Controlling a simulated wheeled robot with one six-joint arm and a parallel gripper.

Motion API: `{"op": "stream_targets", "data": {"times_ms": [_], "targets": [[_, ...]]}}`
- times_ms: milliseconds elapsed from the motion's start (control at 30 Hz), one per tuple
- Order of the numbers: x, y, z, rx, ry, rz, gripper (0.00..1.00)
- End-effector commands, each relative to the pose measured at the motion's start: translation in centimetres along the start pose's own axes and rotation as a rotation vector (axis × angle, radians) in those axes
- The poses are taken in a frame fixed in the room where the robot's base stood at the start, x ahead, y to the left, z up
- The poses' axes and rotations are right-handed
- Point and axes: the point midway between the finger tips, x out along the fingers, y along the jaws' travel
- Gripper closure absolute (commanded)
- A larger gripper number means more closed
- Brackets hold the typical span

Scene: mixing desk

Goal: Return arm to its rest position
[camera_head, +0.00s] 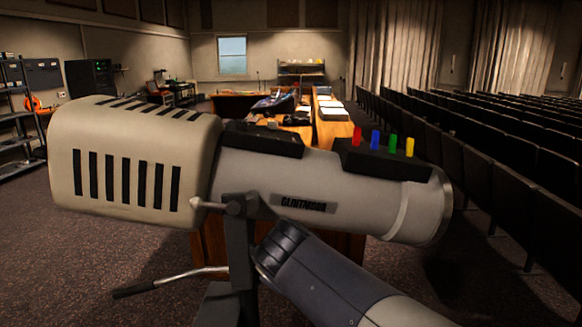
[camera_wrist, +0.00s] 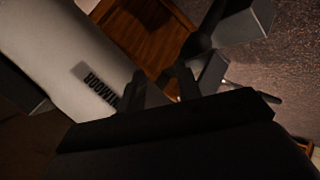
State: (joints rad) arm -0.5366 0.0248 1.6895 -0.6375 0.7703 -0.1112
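My arm (camera_head: 340,285) comes up from the lower right in the head view, in front of a large spotlight (camera_head: 300,180) on a stand. I cannot make out my gripper's fingers in that view. In the wrist view, the two dark fingers of my gripper (camera_wrist: 161,88) stand apart with nothing visible held between them. The spotlight's pale barrel (camera_wrist: 70,50), with its name label, lies close to the left finger in that view. The picture is dark, so I cannot tell whether they touch.
The spotlight's stand (camera_head: 240,250) and handle (camera_head: 172,280) are close by my arm. Four-coloured levers (camera_head: 383,141) stick up from the barrel. Wooden desks (camera_head: 333,125) are behind. Seat rows (camera_head: 490,165) fill the right. Carpet (camera_head: 90,265) is open at lower left.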

Motion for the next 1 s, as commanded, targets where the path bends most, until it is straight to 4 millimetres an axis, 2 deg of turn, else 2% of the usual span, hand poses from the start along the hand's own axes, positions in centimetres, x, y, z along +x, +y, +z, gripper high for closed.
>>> {"op": "stream_targets", "data": {"times_ms": [200,433,767,1000], "targets": [[1.0,-0.2,-1.7,0.016,0.03,-0.01,0.67],[1.1,-0.2,-2.4,0.018,0.04,-0.013,0.67],[1.1,-0.1,-2.2,0.019,0.035,-0.013,0.67],[1.2,0.2,-0.4,0.027,-0.013,-0.022,0.67]]}}
